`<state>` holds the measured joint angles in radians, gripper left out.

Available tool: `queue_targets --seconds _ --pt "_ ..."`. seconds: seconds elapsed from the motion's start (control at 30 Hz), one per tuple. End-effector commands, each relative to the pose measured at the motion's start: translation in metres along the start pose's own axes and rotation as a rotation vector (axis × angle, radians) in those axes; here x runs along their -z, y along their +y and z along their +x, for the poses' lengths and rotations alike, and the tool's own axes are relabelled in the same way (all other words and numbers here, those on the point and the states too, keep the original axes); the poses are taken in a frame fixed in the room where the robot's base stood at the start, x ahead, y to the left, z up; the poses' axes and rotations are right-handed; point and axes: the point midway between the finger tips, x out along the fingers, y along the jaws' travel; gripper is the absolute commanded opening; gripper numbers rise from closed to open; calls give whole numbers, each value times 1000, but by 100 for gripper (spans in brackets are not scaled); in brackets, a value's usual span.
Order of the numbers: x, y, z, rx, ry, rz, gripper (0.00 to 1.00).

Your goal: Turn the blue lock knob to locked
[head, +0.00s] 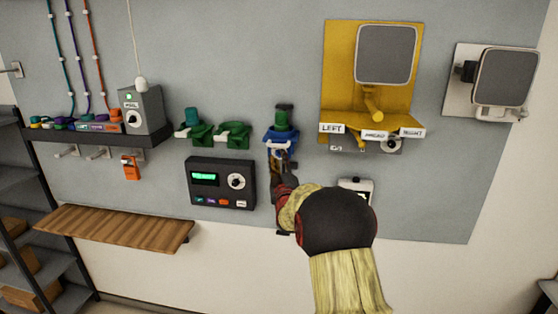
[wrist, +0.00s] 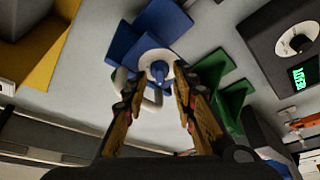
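The blue knob (wrist: 158,70) sits in a white ring on a blue bracket (wrist: 160,20) in the wrist view. The blue bracket also shows in the head view (head: 281,135), with a dark green part above it; the knob cannot be made out there. My gripper (wrist: 154,82) is open, one finger on each side of the knob's lower edge in the wrist view. I cannot tell whether the fingers touch it. In the head view my gripper (head: 279,162) points up at the wall just below the blue bracket, and my arm hides the wall beneath.
Green brackets (head: 233,134) are left of the blue one. A dark box (head: 221,183) with a lit green display and dial is below them. A yellow panel (head: 338,70) with LEFT and RIGHT labels is at right. A wooden shelf (head: 115,226) juts out lower left.

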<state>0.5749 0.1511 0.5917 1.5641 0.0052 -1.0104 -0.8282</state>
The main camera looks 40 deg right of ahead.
Motion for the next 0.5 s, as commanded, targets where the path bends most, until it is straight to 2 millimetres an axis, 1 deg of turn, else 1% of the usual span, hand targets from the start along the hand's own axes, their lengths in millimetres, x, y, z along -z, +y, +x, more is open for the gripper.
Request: queue_targets --seconds 0.07,0.5 --pt "0 0 0 0 0 0 24" --pt "0 0 0 0 0 0 0"
